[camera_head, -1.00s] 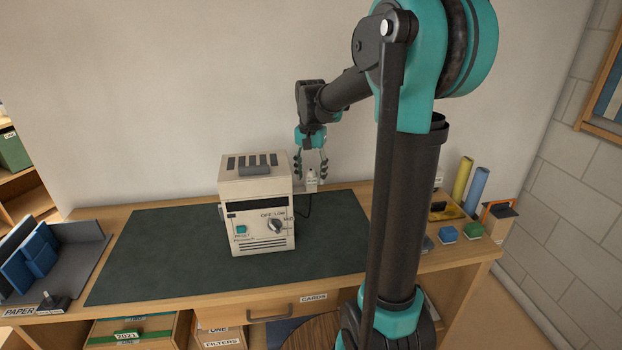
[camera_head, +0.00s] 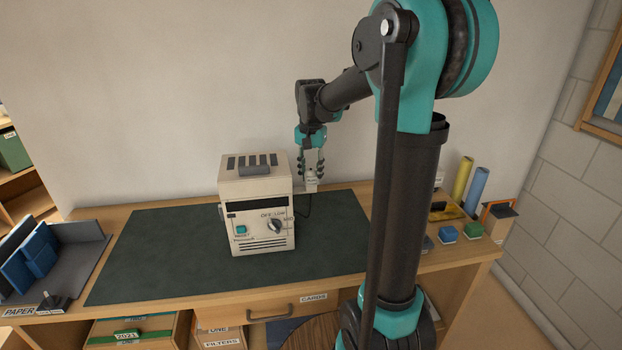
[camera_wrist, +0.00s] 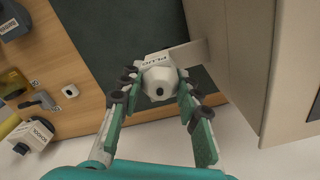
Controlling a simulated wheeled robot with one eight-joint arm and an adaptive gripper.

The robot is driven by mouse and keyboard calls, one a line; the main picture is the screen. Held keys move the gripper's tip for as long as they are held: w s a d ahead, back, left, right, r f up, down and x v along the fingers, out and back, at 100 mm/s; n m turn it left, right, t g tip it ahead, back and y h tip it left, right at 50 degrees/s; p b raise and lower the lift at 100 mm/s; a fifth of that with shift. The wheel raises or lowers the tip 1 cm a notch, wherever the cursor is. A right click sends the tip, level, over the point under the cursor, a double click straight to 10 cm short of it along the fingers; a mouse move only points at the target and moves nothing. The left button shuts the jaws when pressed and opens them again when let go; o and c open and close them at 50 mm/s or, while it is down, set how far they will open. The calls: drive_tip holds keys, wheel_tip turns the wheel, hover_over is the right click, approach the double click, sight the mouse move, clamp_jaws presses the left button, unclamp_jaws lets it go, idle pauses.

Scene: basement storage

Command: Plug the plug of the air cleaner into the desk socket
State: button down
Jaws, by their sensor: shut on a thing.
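The air cleaner (camera_head: 258,205) is a cream box with a dial, standing upright on the dark desk mat. The white plug (camera_head: 311,186) is beside its right side, with a dark cord below. In the wrist view the plug (camera_wrist: 158,76) carries a PLUG label and touches or sits at a pale bracket (camera_wrist: 190,52) reaching from the cleaner. My gripper (camera_head: 311,172) points down, its fingers shut on the plug from both sides. A small white square with a dark centre (camera_wrist: 70,90) on the wooden desk may be the desk socket; my arm seems to hide it in the head view.
The desk mat (camera_head: 150,250) is mostly clear. Blue and green blocks (camera_head: 448,234), yellow and blue rolls (camera_head: 463,178) and a labelled box (camera_head: 498,222) stand at the right. A grey tray (camera_head: 75,262) with blue items is at the left. The wall is close behind.

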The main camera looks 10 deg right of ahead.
sight(311, 169)
drive_tip(key=shift+r, duration=0.75)
drive_tip(key=shift+r, duration=1.1)
